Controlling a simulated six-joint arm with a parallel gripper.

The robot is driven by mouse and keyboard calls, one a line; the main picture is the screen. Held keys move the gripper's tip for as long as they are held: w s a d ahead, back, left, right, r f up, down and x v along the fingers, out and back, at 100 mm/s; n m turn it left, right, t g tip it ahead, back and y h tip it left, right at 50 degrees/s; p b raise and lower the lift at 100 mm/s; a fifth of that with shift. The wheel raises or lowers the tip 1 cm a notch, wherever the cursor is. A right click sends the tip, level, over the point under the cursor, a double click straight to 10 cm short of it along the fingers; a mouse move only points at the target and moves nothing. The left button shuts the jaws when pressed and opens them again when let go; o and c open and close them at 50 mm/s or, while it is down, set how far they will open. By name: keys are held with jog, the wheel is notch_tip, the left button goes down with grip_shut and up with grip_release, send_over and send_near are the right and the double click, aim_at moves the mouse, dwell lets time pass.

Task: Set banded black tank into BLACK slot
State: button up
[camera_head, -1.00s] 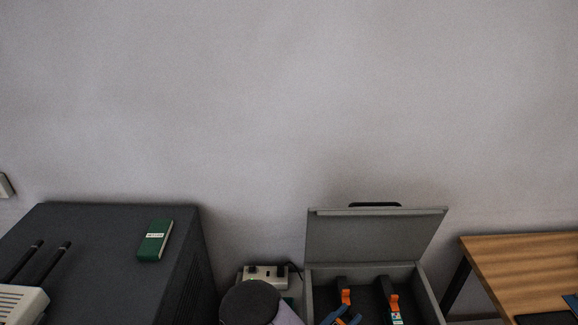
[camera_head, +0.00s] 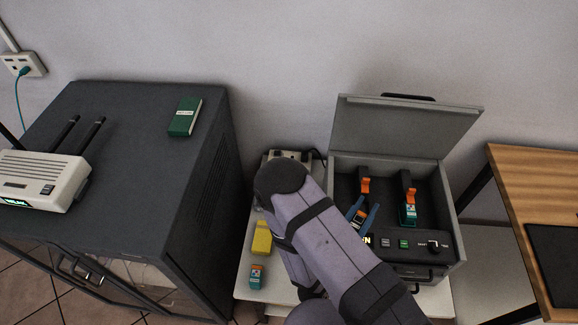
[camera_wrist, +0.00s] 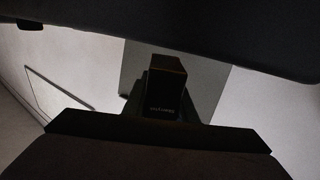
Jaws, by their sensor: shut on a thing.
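My gripper (camera_wrist: 160,118) shows in the wrist view as dark jaws, shut on a black block (camera_wrist: 166,78) with small pale lettering. I take the block to be the black tank; I cannot make out its band. In the head view the jaws and tank cannot be made out, and my arm covers part of the area. The grey machine (camera_head: 452,225) stands with its lid (camera_head: 400,130) up. An orange latch (camera_head: 365,185) marks its left bay, with a blue-and-orange thing (camera_head: 361,213) just below. A teal tank (camera_head: 408,214) sits in the right bay under another orange latch.
A yellow tank (camera_head: 262,238) and another teal tank (camera_head: 257,273) stand on the pale table (camera_head: 244,280). A dark cabinet (camera_head: 130,130) with a green box (camera_head: 185,117) and a white router (camera_head: 40,180) is left. A wooden desk (camera_head: 525,185) is right.

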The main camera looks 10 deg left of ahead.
jog(key=a+n+t+y+p, duration=0.2)
jog(key=a+n+y, duration=0.15)
jog(key=a, duration=0.95)
jog(key=s+a+f+y+b, duration=0.1)
jog(key=s+a+f+b, duration=0.1)
jog(key=f+b, duration=0.3)
jog(key=s+a+f+n+y+b, duration=0.1)
jog(key=s+a+f+y+b, duration=0.1)
jog(key=f+b, duration=0.3)
jog(key=s+a+f+n+y+b, duration=0.1)
jog(key=s+a+f+y+b, duration=0.1)
jog(key=f+b, duration=0.4)
jog(key=shift+s+a+f, duration=0.1)
jog(key=shift+s+a, duration=0.25)
jog(key=shift+s, duration=0.1)
jog(key=shift+f+b, duration=1.65)
jog(key=shift+f, duration=0.2)
